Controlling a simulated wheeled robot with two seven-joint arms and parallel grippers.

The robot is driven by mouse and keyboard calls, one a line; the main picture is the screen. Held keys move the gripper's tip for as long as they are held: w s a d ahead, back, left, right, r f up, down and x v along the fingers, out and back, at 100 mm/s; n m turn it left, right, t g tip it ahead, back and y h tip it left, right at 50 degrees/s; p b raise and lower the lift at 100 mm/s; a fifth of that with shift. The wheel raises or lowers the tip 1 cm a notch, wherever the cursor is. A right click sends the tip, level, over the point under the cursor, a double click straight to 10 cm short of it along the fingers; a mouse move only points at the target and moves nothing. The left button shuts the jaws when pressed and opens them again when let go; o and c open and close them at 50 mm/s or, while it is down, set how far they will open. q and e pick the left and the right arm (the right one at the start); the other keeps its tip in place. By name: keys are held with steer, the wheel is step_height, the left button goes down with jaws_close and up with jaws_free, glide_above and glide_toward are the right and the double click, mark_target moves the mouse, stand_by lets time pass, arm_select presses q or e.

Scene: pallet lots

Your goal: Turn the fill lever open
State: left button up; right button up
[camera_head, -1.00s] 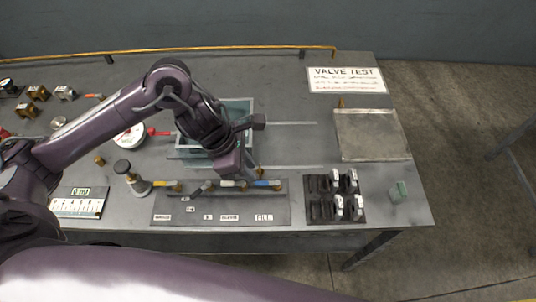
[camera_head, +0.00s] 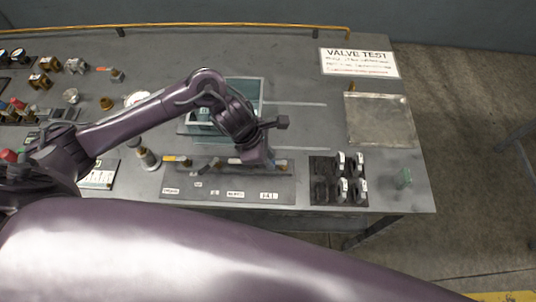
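The lever panel (camera_head: 228,188) lies along the front of the bench, with a row of levers at its back edge and white labels in front. The label FILL (camera_head: 269,196) is at its right end. My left gripper (camera_head: 258,163) points down at the left end of this handle. Its fingers are hidden or too small to tell their opening, and I cannot tell whether they touch the lever. My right gripper is out of view.
A yellow-handled lever (camera_head: 177,159) is farther left on the panel. A teal open tank (camera_head: 262,92) stands behind my gripper. A metal plate (camera_head: 380,120) lies at right.

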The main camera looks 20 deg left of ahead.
arm_select(q)
steer(key=c, duration=0.4)
jaws_close()
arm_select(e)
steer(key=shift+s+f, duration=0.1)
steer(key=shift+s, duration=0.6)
